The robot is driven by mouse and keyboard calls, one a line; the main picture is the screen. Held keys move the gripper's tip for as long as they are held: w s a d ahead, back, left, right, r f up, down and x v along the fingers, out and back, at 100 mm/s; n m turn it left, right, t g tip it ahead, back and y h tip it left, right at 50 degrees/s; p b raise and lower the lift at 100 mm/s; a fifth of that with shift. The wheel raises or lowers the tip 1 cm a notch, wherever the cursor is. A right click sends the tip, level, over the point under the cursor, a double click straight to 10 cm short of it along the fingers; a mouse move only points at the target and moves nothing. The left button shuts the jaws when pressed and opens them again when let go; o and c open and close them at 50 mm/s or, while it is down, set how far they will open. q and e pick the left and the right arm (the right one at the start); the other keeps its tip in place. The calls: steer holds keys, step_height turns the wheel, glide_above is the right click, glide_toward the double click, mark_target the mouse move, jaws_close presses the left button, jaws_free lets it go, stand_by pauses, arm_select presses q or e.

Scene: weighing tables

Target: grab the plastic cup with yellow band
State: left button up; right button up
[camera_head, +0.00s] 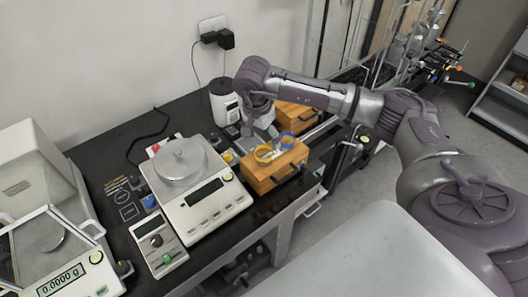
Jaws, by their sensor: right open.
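The plastic cup with the yellow band (263,154) is small and looks clear. It sits on top of a wooden box (274,176), near its left end. A similar item with a blue band (287,140) is just to its right on the same box. My right gripper (262,133) reaches down from above, just behind and above the yellow-banded cup. It is open with nothing seen in it; its fingertips are small and partly blend with the background, so I cannot tell whether they touch anything. My left gripper is not in view.
A balance with a round metal pan (180,163) stands left of the wooden box. A second wooden box (297,118) and a white device (225,104) are behind. A glass-shielded balance (45,238) is at far left. A small keypad unit (158,243) sits at the black table's front edge.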

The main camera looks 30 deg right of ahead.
mark_target(264, 149)
steer(key=shift+f, duration=0.6)
steer(key=f+p, duration=0.2)
steer(key=f, duration=0.1)
steer(key=f+p, duration=0.1)
steer(key=shift+w+d+f, duration=0.15)
steer(key=shift+d, duration=0.25)
steer(key=shift+f, duration=0.4)
steer(key=shift+c, duration=0.3)
steer(key=c, duration=0.9)
